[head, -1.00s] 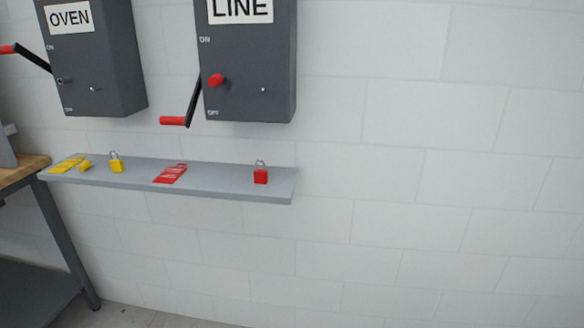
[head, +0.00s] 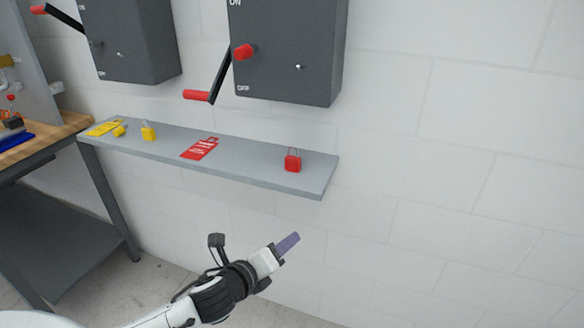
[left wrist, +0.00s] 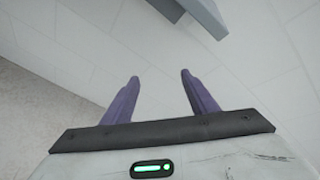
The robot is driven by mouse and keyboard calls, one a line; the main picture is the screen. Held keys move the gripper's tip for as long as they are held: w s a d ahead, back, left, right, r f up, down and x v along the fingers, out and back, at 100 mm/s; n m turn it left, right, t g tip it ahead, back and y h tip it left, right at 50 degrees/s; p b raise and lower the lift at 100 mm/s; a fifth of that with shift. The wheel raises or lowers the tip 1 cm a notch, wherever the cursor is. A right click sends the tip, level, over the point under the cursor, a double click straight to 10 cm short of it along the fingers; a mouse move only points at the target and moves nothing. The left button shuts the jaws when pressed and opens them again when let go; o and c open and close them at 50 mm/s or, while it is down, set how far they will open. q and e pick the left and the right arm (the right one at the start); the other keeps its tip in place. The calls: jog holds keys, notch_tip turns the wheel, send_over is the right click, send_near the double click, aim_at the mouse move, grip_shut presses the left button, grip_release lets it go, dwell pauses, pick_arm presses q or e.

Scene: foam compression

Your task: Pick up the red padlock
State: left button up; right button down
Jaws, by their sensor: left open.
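The red padlock (head: 293,162) stands upright near the right end of the grey wall shelf (head: 240,174), its shackle upward, in the head view. My left gripper (head: 290,243) is below and in front of the shelf, apart from the padlock. In the left wrist view the two purple fingers of my left gripper (left wrist: 160,88) are spread with nothing between them. The shelf's edge (left wrist: 200,14) shows at the top of that view, and the padlock is not visible there. My right gripper is not in view.
A red tag (head: 199,149), a yellow padlock (head: 148,132) and yellow tags (head: 103,128) lie along the shelf. Dark switch boxes with levers (head: 290,55) hang above. A workbench (head: 45,150) stands at left. The wall right of the shelf is bare.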

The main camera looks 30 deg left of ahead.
aim_at(291, 162)
pick_arm(q)
jog(key=w+a+r+m+t+y, duration=0.1)
jog(key=w+a+r+m, duration=0.25)
jog(key=r, duration=0.25)
jog(key=w+a+r+m+t+y, duration=0.1)
jog(key=w+a+r+m+t, duration=0.1)
jog(key=r+m, duration=0.4)
jog(key=shift+n, duration=0.65)
jog(key=x, duration=0.3)
jog(key=r+x, duration=0.1)
jog(key=x, duration=0.2)
jog(key=p+x, duration=0.1)
jog(key=x, duration=0.2)
jog(key=shift+w+d+r, duration=0.1)
jog(key=shift+d+r, duration=0.05)
jog(key=shift+r, duration=0.25)
jog(key=shift+w+f, duration=0.1)
jog(key=shift+w, duration=0.35)
jog(key=c, duration=1.2)
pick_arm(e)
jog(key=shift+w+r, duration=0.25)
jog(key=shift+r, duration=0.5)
